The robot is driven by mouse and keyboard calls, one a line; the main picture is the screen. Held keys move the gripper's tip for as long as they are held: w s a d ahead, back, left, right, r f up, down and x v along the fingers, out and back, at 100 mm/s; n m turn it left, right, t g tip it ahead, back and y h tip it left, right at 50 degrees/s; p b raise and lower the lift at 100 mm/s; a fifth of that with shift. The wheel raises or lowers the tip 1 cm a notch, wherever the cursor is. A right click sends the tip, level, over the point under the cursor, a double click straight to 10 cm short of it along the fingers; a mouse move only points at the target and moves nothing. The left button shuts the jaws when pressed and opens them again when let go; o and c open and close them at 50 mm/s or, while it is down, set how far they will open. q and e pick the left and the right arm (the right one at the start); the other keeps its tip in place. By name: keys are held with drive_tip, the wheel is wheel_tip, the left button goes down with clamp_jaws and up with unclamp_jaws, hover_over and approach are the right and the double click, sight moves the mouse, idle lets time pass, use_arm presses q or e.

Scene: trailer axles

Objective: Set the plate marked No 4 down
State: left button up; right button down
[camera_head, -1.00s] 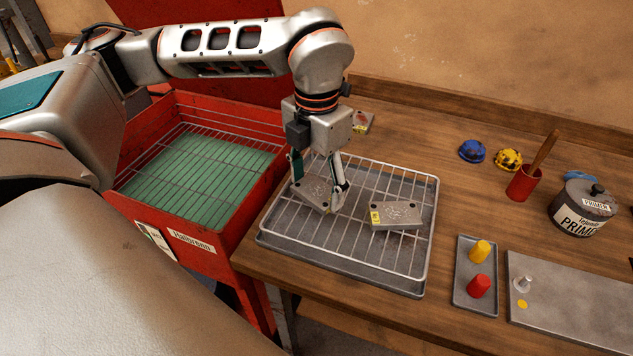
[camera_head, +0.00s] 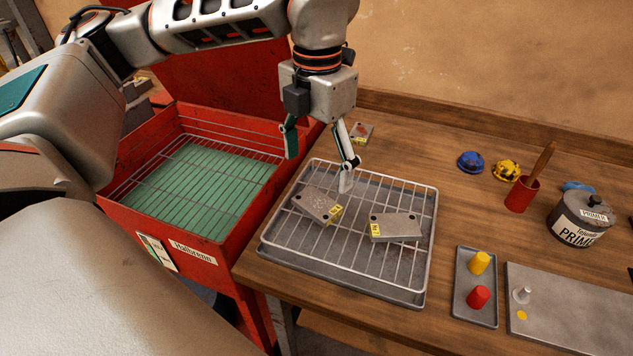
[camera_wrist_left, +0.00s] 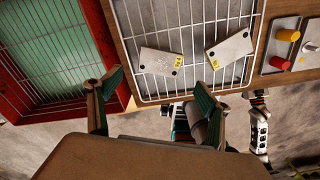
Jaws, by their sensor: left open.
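Two grey metal plates lie on the wire rack (camera_head: 300,258) over a grey tray. The left plate (camera_head: 316,203) lies slanted, its yellow tag at its right end. The right plate (camera_head: 398,226) has a yellow tag at its left end. Neither number reads clearly, so I cannot tell which is No 4. In the left wrist view the left plate (camera_wrist_left: 157,62) and right plate (camera_wrist_left: 230,47) lie apart on the rack. My left gripper (camera_head: 319,168) is open and empty above the left plate, fingers clear of it. My right gripper is not visible.
A red bin (camera_head: 238,232) with a wire grid over a green floor stands left of the table. A small tray (camera_head: 476,315) with yellow and red plugs, a red cup (camera_head: 521,195) and a primer pot (camera_head: 583,220) stand right.

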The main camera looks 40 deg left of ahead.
use_arm(q)
wheel_tip(320, 180, up, 4)
drive_tip(key=shift+r, duration=0.1)
idle(0.7)
